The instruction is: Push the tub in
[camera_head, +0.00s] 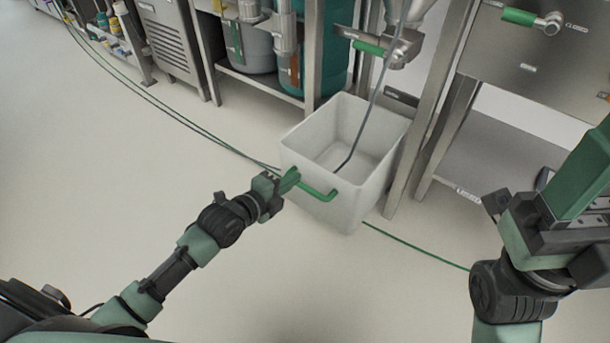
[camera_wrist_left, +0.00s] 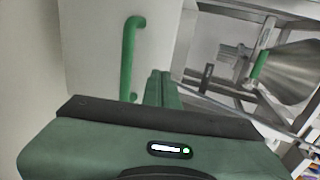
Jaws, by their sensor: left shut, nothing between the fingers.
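The white tub (camera_head: 345,205) stands on the floor, open at the top, in front of the metal frame. A green handle (camera_head: 318,190) sits on its near wall. My left gripper (camera_head: 290,180) is shut with nothing in it, at the left end of the tub's near side by the handle. In the left wrist view the shut fingers (camera_wrist_left: 162,88) are in front of the tub (camera_wrist_left: 85,50), to the right of the green handle (camera_wrist_left: 130,55). Whether they touch the wall I cannot tell. My right gripper (camera_head: 495,200) is at the right, apart from the tub; its fingers are partly hidden.
A dark hose hangs down into the tub. Metal legs (camera_head: 430,120) stand close at the tub's right. A shelf with a teal container (camera_head: 300,70) is behind it. Green and dark lines run across the floor. The floor at the left (camera_head: 90,170) is clear.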

